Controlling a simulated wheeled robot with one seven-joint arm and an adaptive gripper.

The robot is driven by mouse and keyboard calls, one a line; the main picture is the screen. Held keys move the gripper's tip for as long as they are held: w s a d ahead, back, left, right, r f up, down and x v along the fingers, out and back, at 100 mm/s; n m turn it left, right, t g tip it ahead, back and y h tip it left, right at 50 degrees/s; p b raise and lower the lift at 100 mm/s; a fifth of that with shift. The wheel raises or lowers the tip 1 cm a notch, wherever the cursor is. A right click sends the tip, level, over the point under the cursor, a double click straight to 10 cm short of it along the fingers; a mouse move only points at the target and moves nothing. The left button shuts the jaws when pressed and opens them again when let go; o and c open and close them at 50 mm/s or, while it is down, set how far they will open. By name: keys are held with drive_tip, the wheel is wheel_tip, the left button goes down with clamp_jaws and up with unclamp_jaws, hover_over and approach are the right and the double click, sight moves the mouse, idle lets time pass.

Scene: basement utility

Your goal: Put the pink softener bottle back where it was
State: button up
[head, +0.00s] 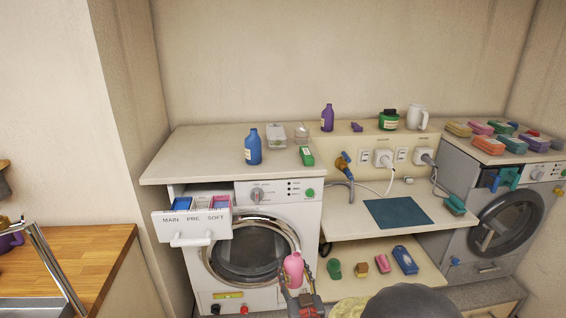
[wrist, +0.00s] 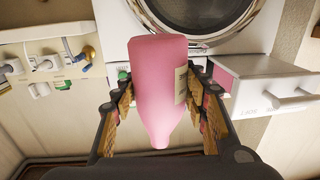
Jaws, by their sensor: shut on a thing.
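The pink softener bottle (head: 293,269) is held in front of the left washing machine's round door, roughly upright with its narrow end up in the head view. My gripper (head: 303,296) is shut on it. In the wrist view the bottle (wrist: 158,85) lies between the two fingers of my gripper (wrist: 160,105), and part of a pale label shows at its side. The detergent drawer (head: 192,223) is pulled out, marked MAIN, PRE and SOFT. Blue shows in MAIN and pink in SOFT. The bottle's original place cannot be told from these frames.
A blue mat (head: 398,212) lies on the middle shelf. Several small items crowd the lower shelf (head: 345,292) and the right machine's top.

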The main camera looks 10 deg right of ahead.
drive_tip(key=s+d+f+h, duration=0.1)
drive_tip(key=s+d+f, duration=0.1)
drive_tip(key=d+f, duration=0.4)
wheel_tip(320, 180, down, 3)
drive_tip(key=shift+s+d+f+m, duration=0.15)
drive_tip(key=shift+s+d+m, duration=0.05)
drive_tip(key=shift+s+m, duration=0.1)
